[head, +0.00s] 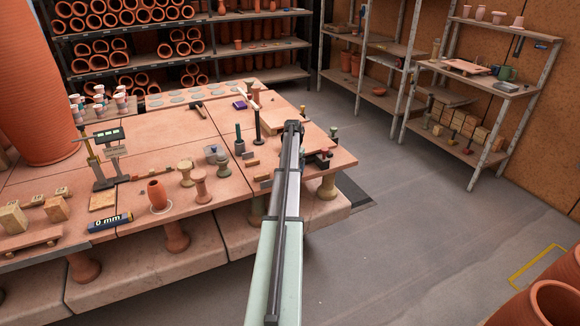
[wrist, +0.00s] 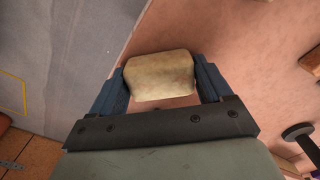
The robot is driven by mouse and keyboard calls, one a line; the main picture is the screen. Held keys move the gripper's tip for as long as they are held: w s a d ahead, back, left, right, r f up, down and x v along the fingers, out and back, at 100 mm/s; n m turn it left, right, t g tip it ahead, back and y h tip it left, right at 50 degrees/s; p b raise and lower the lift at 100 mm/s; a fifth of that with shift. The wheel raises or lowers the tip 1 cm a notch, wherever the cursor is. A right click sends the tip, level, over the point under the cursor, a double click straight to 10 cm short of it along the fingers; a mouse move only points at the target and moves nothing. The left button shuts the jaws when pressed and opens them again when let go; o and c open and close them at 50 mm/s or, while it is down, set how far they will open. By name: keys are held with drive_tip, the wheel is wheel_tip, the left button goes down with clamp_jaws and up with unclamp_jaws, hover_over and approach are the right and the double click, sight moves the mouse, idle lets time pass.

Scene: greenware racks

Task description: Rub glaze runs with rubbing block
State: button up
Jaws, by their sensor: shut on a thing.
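My gripper (wrist: 160,72) is shut on a pale tan, rounded block (wrist: 160,77), which looks like the rubbing block. The block sits between the two blue fingers in the wrist view. Beyond it is the bare pinkish tabletop (wrist: 225,35), with its edge running just left of the block. Whether the block touches the surface I cannot tell. In the head view my arm reaches over the right end of the table (head: 130,153), and its own links hide the gripper and block. I can make out no glaze runs in either view.
Small dark pieces (head: 320,160) lie right of my arm. A dark upright stand (head: 257,130), several clay stands and a small orange pot (head: 157,194) are to its left. Open grey floor (head: 420,220) lies right of the table, with shelves (head: 478,84) behind.

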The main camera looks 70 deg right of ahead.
drive_tip(key=shift+s+a, duration=1.1)
drive_tip(key=shift+w+d+r, duration=0.1)
drive_tip(key=shift+r, duration=4)
